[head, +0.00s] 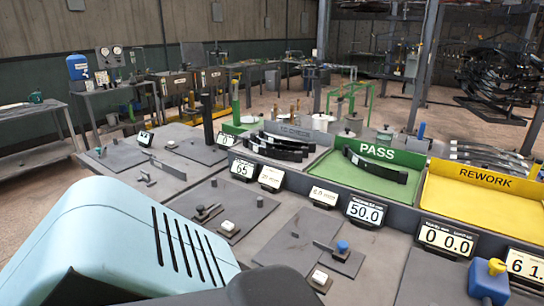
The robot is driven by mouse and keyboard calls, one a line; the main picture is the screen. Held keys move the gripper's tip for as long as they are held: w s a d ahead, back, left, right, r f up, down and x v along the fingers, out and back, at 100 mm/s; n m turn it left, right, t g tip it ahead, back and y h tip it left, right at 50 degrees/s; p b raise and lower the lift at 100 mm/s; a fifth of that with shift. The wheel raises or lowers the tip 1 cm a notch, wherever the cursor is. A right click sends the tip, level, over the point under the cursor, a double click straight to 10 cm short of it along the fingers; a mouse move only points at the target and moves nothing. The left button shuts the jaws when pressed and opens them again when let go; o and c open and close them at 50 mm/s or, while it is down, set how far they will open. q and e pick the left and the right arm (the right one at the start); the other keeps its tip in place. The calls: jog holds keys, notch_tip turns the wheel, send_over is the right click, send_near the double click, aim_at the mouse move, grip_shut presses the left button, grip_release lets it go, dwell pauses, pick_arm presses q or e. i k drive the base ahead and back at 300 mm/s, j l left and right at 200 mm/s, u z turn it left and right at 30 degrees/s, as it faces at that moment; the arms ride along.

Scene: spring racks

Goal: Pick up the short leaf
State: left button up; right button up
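A dark curved spring leaf (374,166) lies in the green PASS tray (420,157). A group of several dark curved leaves (279,146) lies to its left, closely stacked; some of them look shorter than others. I cannot tell for sure which leaf is the short one. Neither of my grippers shows. A large light-blue part of mine with dark slots fills the lower left and hides the near left of the bench.
The yellow REWORK tray (470,203) is at the right, with grey leaves (490,157) behind it. Displays, including one reading 50.0 (366,211), line the front of the trays. A blue box with a yellow knob (489,281) stands at lower right. Small fixtures (229,227) dot the grey bench.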

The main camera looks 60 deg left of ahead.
aim_at(297, 156)
jog(key=u, duration=1.95)
jog(key=i+j, duration=0.15)
jog(key=i, duration=0.4)
jog(key=i+j, duration=0.15)
jog(key=i, duration=0.4)
jog(key=j+z, duration=0.2)
jog(key=j, duration=0.15)
jog(key=k+j+z, duration=0.25)
jog(key=j+z, duration=0.2)
jog(key=j, duration=0.15)
